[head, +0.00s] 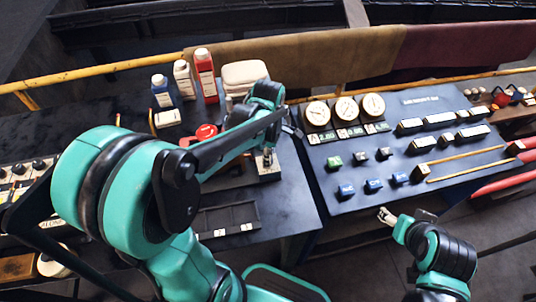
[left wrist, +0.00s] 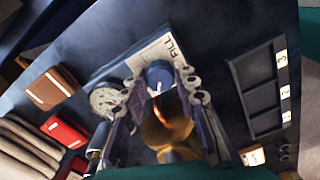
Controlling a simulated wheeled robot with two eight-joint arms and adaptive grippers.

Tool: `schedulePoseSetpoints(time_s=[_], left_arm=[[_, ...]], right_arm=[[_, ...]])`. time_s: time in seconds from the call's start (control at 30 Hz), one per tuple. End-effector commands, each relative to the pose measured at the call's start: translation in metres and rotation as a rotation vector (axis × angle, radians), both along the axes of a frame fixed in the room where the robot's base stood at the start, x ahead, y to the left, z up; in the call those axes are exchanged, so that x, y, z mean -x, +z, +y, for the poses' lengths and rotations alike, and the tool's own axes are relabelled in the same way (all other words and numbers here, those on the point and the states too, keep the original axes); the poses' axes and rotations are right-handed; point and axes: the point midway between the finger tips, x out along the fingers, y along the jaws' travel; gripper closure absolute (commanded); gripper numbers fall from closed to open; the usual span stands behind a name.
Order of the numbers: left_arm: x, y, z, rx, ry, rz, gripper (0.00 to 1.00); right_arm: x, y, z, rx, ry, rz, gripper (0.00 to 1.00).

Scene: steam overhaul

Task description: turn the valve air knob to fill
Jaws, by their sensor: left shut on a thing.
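The valve air knob (left wrist: 158,72) is a small dark blue cap with a white pointer mark, on a plate (left wrist: 128,62) with a white label reading FILL. A brass body (left wrist: 165,130) shows below it in the left wrist view. My left gripper (left wrist: 155,85) has its fingers on both sides of the knob and is shut on it. In the head view my left gripper (head: 267,153) points down at the plate (head: 270,174), and the arm hides much of the valve. My right gripper (head: 386,216) is low at the right, away from the valve; its jaws are too small to judge.
A dark tray with numbered compartments (head: 222,215) lies in front of the valve. A blue panel with gauges (head: 346,109) and several small blocks is at the right, across a gap between benches.

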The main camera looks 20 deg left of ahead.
Motion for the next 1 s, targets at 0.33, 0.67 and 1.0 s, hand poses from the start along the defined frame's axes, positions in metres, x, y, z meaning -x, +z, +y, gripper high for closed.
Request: schedulePoseSetpoints(time_s=[0.33, 0.67, 1.0], left_arm=[[0.001, 0.0, 0.0, 0.0, -0.319, 0.001, 1.0], [0.001, 0.0, 0.0, 0.0, -0.633, 0.001, 1.0], [0.001, 0.0, 0.0, 0.0, -0.955, 0.001, 1.0]], right_arm=[[0.0, 0.009, 0.0, 0.0, 0.0, 0.0, 0.36], [0.0, 0.014, 0.0, 0.0, 0.0, 0.0, 0.36], [0.0, 0.019, 0.0, 0.0, 0.0, 0.0, 0.36]])
